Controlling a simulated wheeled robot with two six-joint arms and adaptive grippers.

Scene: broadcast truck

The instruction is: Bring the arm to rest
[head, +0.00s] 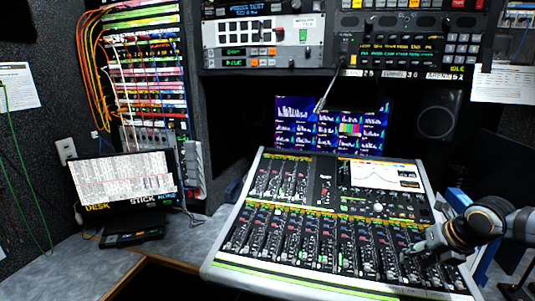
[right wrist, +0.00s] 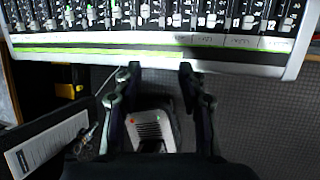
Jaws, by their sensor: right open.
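My right arm (head: 480,220) comes in from the right in the head view. Its gripper (head: 412,250) is over the lower right part of the mixing console (head: 330,282). In the right wrist view the two fingers of the right gripper (right wrist: 160,72) stand apart with nothing between them. Their tips are near the console's front edge (right wrist: 160,53); I cannot tell whether they touch it. My left gripper is not in view.
A monitor (head: 330,125) stands behind the console. A patch bay with cables (head: 145,75) and a small screen (head: 122,180) are at the left. The grey desk top (head: 60,270) is mostly bare at the front left. Equipment racks (head: 265,40) hang above.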

